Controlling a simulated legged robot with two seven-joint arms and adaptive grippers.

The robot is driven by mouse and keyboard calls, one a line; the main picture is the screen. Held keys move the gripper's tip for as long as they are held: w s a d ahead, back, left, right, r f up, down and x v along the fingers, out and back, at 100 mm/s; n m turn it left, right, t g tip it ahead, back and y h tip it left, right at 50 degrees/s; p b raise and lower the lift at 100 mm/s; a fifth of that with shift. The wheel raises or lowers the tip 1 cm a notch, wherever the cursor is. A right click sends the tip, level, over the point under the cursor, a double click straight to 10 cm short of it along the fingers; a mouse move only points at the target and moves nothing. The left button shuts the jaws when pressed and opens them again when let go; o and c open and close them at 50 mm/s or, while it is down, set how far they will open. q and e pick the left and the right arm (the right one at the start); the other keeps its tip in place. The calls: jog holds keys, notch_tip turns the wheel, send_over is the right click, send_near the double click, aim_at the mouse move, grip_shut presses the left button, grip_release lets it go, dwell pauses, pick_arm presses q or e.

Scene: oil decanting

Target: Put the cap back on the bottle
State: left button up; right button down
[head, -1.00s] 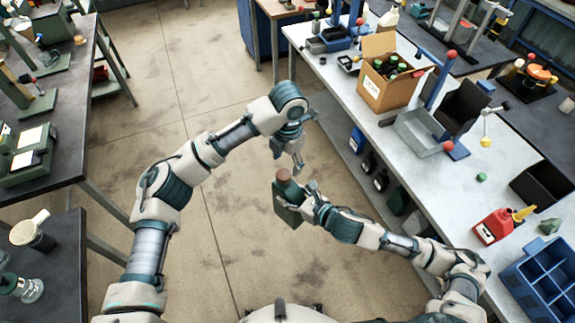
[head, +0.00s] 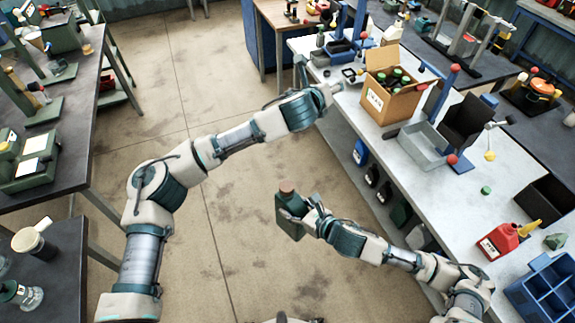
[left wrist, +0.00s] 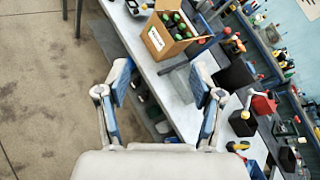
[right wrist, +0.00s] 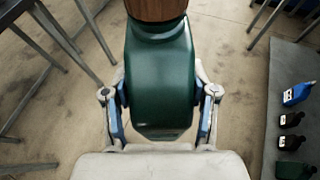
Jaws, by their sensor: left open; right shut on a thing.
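A dark green bottle (head: 287,212) with a brown, wood-like top (head: 287,188) is in my right gripper (head: 303,212), upright or nearly so, over the floor in front of the bench. In the right wrist view, the bottle (right wrist: 160,75) fills the space between the fingers. A small round green piece (head: 486,190), possibly the cap, lies on the light bench top (head: 455,195). My left gripper (head: 332,90) is by the bench's left edge, apart from the bottle and the green piece. In the left wrist view, its fingers (left wrist: 167,85) are spread and empty.
A cardboard box (head: 388,102) of bottles, a grey tray (head: 425,150), a red can (head: 498,241) and a blue compartment crate (head: 545,288) stand on the bench. Bottles sit on a shelf beneath. A dark table (head: 60,150) is at left. Floor between is clear.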

pick_arm(q)
jog(key=s+d+r+m+g+h, duration=0.35)
jog(key=s+d+r+h, duration=0.45)
jog(key=r+h, duration=0.3)
jog(key=s+d+f+m+g, duration=0.2)
jog(key=s+d+m+g, duration=0.15)
jog(key=s+g, duration=0.35)
jog(key=n+g+y, duration=0.2)
jog(key=n+y, duration=0.4)
jog(key=y, duration=1.2)
send_over(287, 186)
jog(key=d, duration=0.1)
notch_tip(287, 186, down, 20)
jog(key=shift+f, duration=0.1)
jog(key=shift+w+a, duration=0.1)
jog(key=shift+a, duration=0.4)
jog(key=shift+f, duration=0.15)
jog(key=shift+f, duration=3.9)
